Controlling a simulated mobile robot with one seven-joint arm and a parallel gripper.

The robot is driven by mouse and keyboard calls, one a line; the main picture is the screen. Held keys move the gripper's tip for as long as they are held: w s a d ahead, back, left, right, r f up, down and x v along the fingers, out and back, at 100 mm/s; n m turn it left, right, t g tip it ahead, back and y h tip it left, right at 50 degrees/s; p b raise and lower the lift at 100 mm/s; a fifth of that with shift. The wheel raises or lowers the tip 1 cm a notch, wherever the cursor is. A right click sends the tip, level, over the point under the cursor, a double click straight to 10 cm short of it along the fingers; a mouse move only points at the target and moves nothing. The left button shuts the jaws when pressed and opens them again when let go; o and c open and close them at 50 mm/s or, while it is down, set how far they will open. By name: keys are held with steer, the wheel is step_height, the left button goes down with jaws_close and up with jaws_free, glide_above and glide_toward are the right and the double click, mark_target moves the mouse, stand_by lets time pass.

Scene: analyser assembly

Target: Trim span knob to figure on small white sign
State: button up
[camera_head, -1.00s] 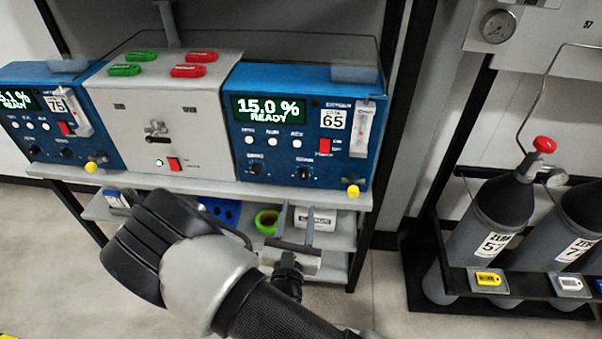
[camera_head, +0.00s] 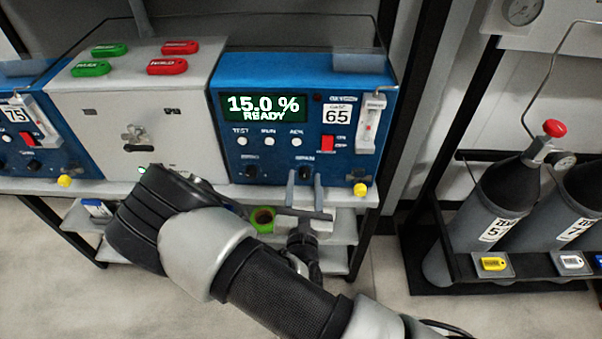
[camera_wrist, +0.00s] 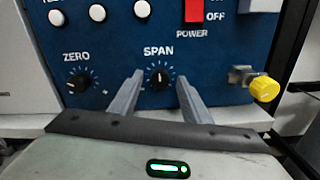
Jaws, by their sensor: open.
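The span knob (camera_wrist: 160,78) is black with a white pointer mark pointing about straight up, under the label SPAN on the blue analyser (camera_head: 300,100). My gripper (camera_wrist: 157,82) is open, with one finger on each side of the knob in the wrist view; I cannot tell whether they touch it. In the head view my gripper (camera_head: 304,178) is at the analyser's lower front, its fingers partly hiding the span knob. The analyser's display (camera_head: 262,107) reads 15.0 % READY. A small white sign (camera_head: 336,115) on its face shows 65.
The zero knob (camera_wrist: 78,83) is left of the span knob. A yellow-capped fitting (camera_wrist: 264,89) sticks out at right, near my right finger. A red power switch (camera_head: 327,144) is above. Grey gas cylinders (camera_head: 490,215) stand in a rack at right.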

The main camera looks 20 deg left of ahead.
steer(key=shift+w, duration=0.45)
steer(key=c, duration=1)
steer(key=shift+c, duration=0.2)
steer(key=shift+m, duration=0.3)
